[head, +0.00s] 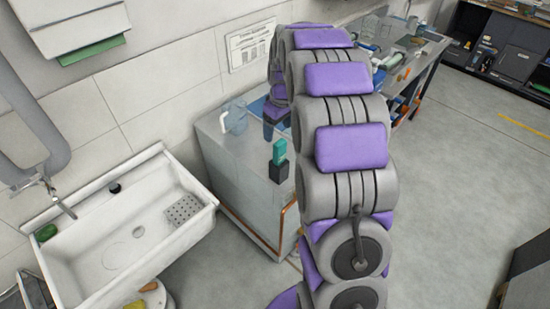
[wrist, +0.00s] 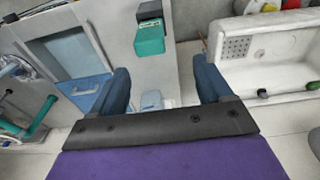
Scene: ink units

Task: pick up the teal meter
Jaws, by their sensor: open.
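The teal meter (head: 279,152) stands upright in a dark holder (head: 278,172) on top of the grey cabinet, near its front edge, in the head view. In the wrist view the teal meter (wrist: 150,40) is at the top centre, with the dark holder (wrist: 150,11) above it in the picture. My gripper (wrist: 160,66) is open and empty. Its two blue fingers are apart, and the meter lies beyond their tips, between them left to right, not touching either. In the head view my arm hides part of the cabinet top behind the meter.
A clear jug (head: 236,117) stands on the cabinet (head: 235,165) near the wall. A white sink (head: 130,225) is to its left and also shows in the wrist view (wrist: 270,70). A cluttered workbench (head: 425,65) is at the back. The floor to the right is open.

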